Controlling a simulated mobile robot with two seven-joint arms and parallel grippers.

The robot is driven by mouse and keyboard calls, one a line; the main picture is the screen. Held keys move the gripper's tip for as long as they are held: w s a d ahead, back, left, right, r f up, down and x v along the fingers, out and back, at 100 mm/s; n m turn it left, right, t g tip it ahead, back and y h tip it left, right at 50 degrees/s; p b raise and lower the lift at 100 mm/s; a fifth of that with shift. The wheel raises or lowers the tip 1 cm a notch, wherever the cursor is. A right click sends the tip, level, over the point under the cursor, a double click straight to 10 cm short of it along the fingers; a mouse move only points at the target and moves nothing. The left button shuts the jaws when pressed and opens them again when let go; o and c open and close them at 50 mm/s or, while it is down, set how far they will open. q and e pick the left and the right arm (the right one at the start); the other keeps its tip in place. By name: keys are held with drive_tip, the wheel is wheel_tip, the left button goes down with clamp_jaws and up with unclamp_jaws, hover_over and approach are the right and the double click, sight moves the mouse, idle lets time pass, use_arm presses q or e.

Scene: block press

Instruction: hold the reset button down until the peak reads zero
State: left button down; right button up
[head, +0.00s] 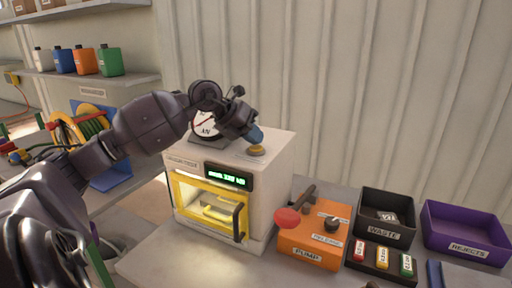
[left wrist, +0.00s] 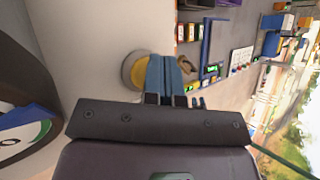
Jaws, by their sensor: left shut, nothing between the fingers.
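The white press (head: 280,150) stands on the bench with a round dial gauge (head: 207,124) on top. A yellow button (head: 256,150) sits on its top, right of the gauge. My left gripper (head: 257,137) is shut and empty, its blue fingertips pointing down at the button. In the left wrist view the fingers (left wrist: 166,76) partly cover the yellow button (left wrist: 133,71); I cannot tell whether they touch it. The green peak display (head: 228,178) on the press front shows a non-zero number, seemingly 337 kN. My right gripper is not in view.
A yellow-framed door (head: 207,207) is on the press front. Right of it stand an orange pump box (head: 307,241) with a red-knobbed lever (head: 288,217), a black waste bin (head: 386,234), several coloured blocks in a tray, and a purple rejects bin (head: 466,244). Shelves are at left.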

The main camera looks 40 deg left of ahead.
use_arm(q)
drive_tip(key=shift+f, duration=0.25)
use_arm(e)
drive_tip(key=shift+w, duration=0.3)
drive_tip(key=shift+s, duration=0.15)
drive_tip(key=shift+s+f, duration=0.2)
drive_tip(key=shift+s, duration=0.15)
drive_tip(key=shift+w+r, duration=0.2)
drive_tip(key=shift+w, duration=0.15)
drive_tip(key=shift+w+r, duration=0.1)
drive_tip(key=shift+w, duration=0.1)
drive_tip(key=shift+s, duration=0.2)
